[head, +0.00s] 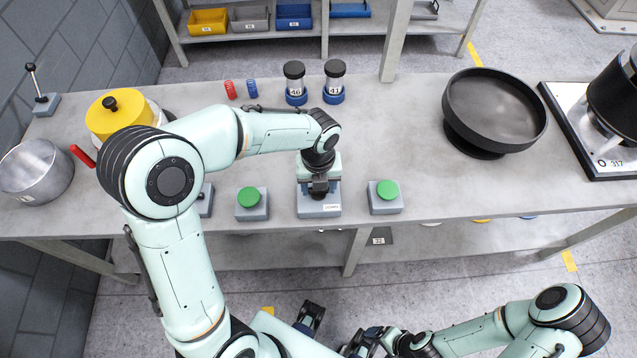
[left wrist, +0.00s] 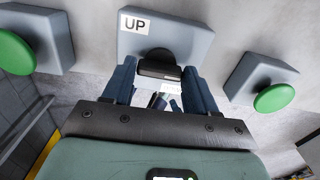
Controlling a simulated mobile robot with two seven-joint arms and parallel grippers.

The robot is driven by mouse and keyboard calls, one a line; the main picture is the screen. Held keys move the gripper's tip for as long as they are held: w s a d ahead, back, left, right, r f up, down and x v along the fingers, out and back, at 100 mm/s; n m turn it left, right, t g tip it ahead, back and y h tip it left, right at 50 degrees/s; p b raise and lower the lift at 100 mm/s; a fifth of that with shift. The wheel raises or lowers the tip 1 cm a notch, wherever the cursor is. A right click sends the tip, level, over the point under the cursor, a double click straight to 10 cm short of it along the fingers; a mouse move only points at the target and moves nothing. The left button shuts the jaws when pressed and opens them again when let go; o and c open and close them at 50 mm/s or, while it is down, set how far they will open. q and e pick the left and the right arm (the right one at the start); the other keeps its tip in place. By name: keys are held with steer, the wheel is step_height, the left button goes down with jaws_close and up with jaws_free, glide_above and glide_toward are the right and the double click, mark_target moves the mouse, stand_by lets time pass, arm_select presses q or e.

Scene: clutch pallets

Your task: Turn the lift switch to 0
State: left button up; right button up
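The lift switch is a grey box (head: 319,210) with a white label at the bench's front edge, between two green-button boxes. In the left wrist view its box (left wrist: 185,42) bears an "UP" label, and a black knob (left wrist: 160,66) stands out from it. My left gripper (head: 319,190) points down over the box. In the left wrist view the gripper (left wrist: 160,80) has one finger on each side of the knob, seemingly touching it. The knob's pointer mark is hidden. My right gripper (head: 368,341) is low in front of the bench, its fingers unclear.
Green buttons stand left (head: 248,197) and right (head: 387,190) of the switch, close to the gripper. A yellow-lidded pot (head: 112,113) and a metal pot (head: 36,171) are at left. A black bowl (head: 493,108) stands at right. Two black-capped jars (head: 295,83) (head: 334,82) stand behind.

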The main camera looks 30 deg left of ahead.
arm_select(q)
steer(key=o, duration=0.4)
step_height(320, 180, up, 14)
steer(key=shift+f+p, duration=0.25)
steer(key=shift+p, duration=0.75)
arm_select(e)
steer(key=shift+w+r, duration=0.25)
steer(key=shift+r, duration=0.35)
steer(key=shift+w+r, duration=0.25)
steer(key=shift+r, duration=0.3)
